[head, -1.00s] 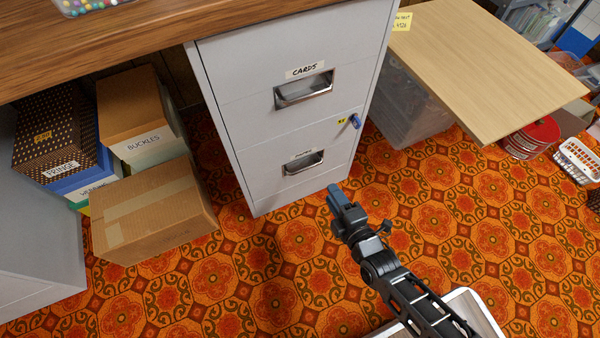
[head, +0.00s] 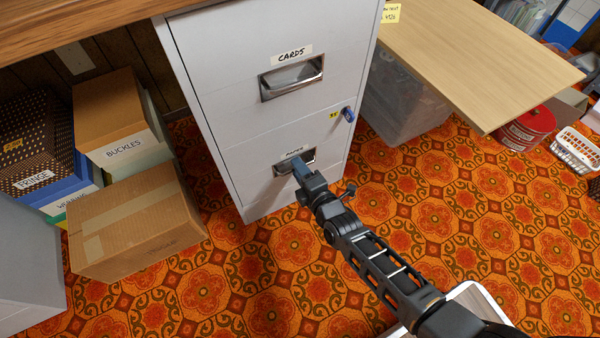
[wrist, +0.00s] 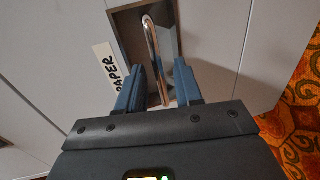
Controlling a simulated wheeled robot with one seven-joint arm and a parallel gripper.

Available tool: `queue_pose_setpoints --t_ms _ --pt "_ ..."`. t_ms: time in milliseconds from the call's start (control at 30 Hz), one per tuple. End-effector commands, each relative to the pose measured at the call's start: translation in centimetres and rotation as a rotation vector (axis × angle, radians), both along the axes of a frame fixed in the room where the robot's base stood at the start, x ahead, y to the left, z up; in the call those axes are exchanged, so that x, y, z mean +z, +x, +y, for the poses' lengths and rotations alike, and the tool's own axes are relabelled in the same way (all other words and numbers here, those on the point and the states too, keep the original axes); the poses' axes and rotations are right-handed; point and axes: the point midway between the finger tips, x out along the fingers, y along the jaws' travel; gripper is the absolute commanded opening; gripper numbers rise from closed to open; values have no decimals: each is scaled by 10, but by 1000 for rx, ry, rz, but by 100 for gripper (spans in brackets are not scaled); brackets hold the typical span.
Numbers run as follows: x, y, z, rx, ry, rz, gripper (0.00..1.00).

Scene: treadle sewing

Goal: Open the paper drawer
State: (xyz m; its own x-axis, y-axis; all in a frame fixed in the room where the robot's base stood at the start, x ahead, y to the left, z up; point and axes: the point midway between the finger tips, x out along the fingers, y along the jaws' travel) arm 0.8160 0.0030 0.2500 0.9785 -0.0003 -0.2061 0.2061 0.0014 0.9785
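The paper drawer (head: 243,183) is the lower drawer of a grey metal filing cabinet, and its front looks flush with the cabinet. Its chrome recessed handle (head: 283,167) is partly covered by my gripper (head: 299,166) in the head view. In the wrist view, the PAPER label (wrist: 106,70) is left of the handle (wrist: 153,45). My gripper (wrist: 160,85) is open there, with one blue finger on each side of the handle's chrome lip. I cannot tell whether either finger touches it.
The cards drawer (head: 230,60) is above, shut, with a blue key (head: 348,114) at its lower right. A cardboard box (head: 135,225) sits on the floor left of the cabinet. A wooden tabletop (head: 480,50) juts out at right.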

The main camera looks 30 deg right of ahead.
Motion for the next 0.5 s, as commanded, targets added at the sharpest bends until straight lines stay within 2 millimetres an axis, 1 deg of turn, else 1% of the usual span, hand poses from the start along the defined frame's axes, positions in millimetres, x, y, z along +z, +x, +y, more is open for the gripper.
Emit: queue_pose_setpoints --t_ms 233,500 --pt "0 0 0 0 0 0 34" --pt "0 0 0 0 -1 0 8"
